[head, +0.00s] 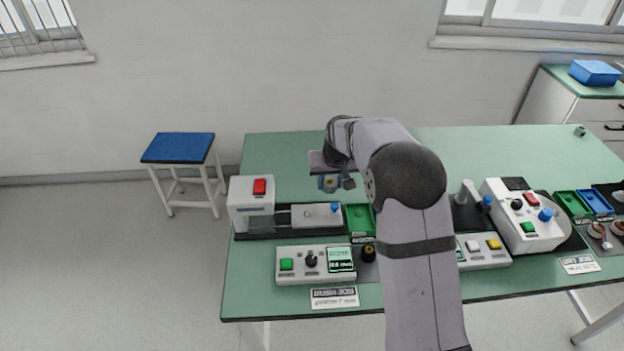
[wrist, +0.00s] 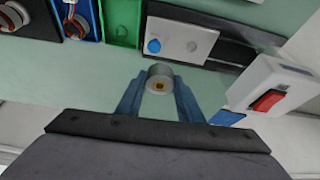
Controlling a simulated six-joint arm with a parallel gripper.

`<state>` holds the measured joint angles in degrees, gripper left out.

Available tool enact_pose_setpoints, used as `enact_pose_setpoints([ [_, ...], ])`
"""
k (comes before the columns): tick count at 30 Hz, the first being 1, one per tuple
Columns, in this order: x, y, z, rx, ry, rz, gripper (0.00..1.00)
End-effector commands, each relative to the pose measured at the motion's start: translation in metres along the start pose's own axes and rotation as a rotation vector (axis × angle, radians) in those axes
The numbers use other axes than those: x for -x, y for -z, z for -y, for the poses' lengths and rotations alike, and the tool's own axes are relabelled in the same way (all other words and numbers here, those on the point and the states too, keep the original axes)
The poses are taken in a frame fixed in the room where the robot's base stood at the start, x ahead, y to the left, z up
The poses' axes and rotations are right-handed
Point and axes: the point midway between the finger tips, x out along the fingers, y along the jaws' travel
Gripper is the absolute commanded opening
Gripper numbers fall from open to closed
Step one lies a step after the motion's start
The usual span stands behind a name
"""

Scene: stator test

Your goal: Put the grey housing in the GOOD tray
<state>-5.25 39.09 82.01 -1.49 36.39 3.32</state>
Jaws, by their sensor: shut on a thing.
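The grey housing (wrist: 158,72) is a short round part with a brass-coloured centre. My gripper (wrist: 160,92) is shut on it, one finger on each side, and holds it above the table. In the head view my gripper (head: 330,184) hangs over the table behind the left station, with the housing small between its fingers. A green tray (head: 360,219) lies to the front right of the gripper and also shows in the wrist view (wrist: 123,22). A blue tray (wrist: 88,20) is beside it there. I cannot read which tray is marked GOOD.
A white press unit with a red button (head: 260,187) and a plate with a blue knob (head: 318,215) stand left of the green tray. A control box (head: 315,264) is in front. Another station (head: 522,215) stands at right. The table's back is clear.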

Motion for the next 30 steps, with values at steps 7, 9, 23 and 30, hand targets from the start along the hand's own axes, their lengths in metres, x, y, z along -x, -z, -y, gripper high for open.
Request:
enact_pose_setpoints([
  [7,-0.006,-0.022,-0.07,-0.128,-0.053,0.005,0.1],
  [9,-0.009,-0.03,-0.084,-0.164,-0.068,0.004,0.1],
  [23,-0.038,-0.031,-0.096,-0.061,-0.025,-0.003,0.1],
  [30,-0.038,-0.02,-0.097,0.05,0.021,-0.002,0.1],
])
